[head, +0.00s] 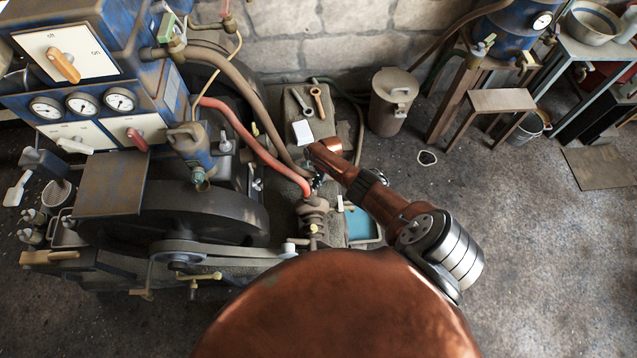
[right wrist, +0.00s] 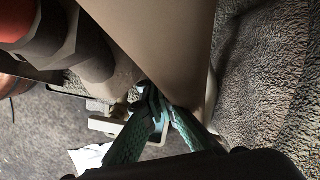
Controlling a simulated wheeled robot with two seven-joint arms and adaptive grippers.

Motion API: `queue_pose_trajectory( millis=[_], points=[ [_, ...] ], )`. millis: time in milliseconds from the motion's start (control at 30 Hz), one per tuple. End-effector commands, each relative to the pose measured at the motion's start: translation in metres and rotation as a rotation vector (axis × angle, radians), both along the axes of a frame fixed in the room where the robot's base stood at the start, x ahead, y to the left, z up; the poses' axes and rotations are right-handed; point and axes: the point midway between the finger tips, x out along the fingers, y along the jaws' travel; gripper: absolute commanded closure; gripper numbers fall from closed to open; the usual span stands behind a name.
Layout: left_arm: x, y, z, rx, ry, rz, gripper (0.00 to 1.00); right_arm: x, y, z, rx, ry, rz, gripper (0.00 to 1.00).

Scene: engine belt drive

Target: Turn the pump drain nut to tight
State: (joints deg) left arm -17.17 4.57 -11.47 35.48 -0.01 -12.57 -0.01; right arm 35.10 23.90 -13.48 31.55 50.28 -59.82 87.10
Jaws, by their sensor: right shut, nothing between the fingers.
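The pump (head: 313,213) is a rusty, rounded body beside the engine, with a red hose and a brown hose running to its top. I cannot pick out its drain nut for certain in either view. My right gripper (head: 317,182) is at the hose ends just above the pump. In the right wrist view its green fingers (right wrist: 158,100) meet at their tips, shut and empty, close to a grey-brown surface. My left gripper is not in view.
The engine's large dark flywheel (head: 180,220) and belt lie left of the pump. A blue tray (head: 362,226) sits right of it. Wrenches (head: 317,101) and a white card (head: 303,132) lie on the block behind. A lidded can (head: 392,100) stands on open floor.

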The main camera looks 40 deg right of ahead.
Motion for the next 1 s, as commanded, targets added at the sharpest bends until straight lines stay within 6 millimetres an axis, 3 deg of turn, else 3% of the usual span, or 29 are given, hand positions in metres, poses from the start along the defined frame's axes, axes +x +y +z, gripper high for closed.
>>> queue_pose_trajectory(
  millis=[400,1000],
  points=[
    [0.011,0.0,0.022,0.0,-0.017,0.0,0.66,-0.004,0.007,0.002,0.001,-0.001,-0.255,1.0],
    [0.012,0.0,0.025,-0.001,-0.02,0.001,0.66,-0.005,0.008,0.0,0.0,-0.001,-0.319,1.0]
  ],
)
